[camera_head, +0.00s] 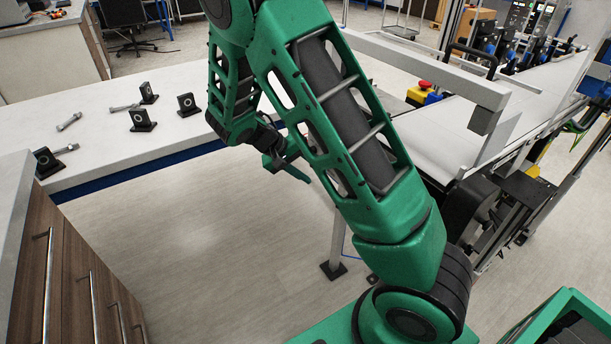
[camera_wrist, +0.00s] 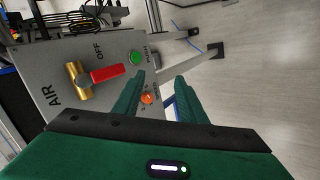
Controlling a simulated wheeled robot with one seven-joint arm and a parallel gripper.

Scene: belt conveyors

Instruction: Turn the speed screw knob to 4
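In the wrist view, a grey panel (camera_wrist: 60,62) marked AIR and OFF carries the controls. A small round orange-red knob (camera_wrist: 147,98) with tiny markings around it sits near the panel's edge; I cannot read its setting or confirm that it is the speed screw. My gripper (camera_wrist: 160,76) is open, its two green fingers apart with nothing between them. The knob shows between the fingers, close to the left one; I see no contact. In the head view my gripper (camera_head: 298,172) hangs beside the white table, and the panel cannot be made out.
The panel also bears a red lever (camera_wrist: 108,73) on a brass valve (camera_wrist: 76,82) and a green button (camera_wrist: 135,57). A white table (camera_head: 70,105) holds several black blocks and bolts. A conveyor (camera_head: 445,130) and a red-topped yellow stop box (camera_head: 419,95) stand right.

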